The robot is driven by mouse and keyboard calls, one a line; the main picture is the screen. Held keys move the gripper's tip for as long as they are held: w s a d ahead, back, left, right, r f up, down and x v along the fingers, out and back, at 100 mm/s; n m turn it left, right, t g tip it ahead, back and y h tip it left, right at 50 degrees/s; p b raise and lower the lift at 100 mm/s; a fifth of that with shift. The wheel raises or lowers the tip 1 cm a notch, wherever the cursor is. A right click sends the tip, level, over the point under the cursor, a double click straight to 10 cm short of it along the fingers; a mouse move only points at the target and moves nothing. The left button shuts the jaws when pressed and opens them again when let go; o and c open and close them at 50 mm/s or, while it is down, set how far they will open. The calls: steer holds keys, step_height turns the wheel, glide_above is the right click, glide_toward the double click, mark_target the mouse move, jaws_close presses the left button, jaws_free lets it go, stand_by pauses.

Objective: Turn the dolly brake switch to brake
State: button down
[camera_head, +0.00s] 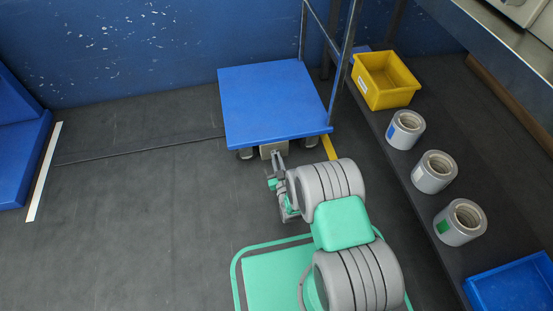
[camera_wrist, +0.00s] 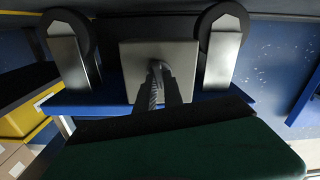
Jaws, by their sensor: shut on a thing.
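The blue dolly (camera_head: 270,100) stands on the dark floor near the blue wall. A grey metal brake box (camera_head: 273,149) sits under its near edge, between two casters. In the wrist view, the box (camera_wrist: 135,62) is a square plate between two wheels, and the deck edge (camera_wrist: 90,104) lies below it. My gripper (camera_head: 274,168) reaches to the front of the box. In the wrist view, my gripper (camera_wrist: 158,72) is shut on the small brake switch at the plate's middle. The fingers mostly hide the switch, so its setting cannot be told.
A yellow bin (camera_head: 388,92), several grey rolls (camera_head: 435,172) and a blue tray (camera_head: 515,290) are on the dark shelf to the right. A blue object (camera_head: 20,150) and a white floor line (camera_head: 43,172) are at left. The floor left of the dolly is clear.

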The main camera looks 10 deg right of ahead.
steer(key=m, duration=0.4)
steer(key=shift+d+m, duration=0.1)
steer(key=shift+m, duration=0.2)
steer(key=shift+f+m, duration=0.1)
steer(key=shift+m, duration=1.8)
steer(key=c, duration=1.5)
jaws_free()
steer(key=shift+o, duration=0.2)
steer(key=s+p, duration=0.2)
steer(key=s, duration=0.5)
steer(key=shift+s+p, duration=0.35)
steer(key=shift+s, duration=0.05)
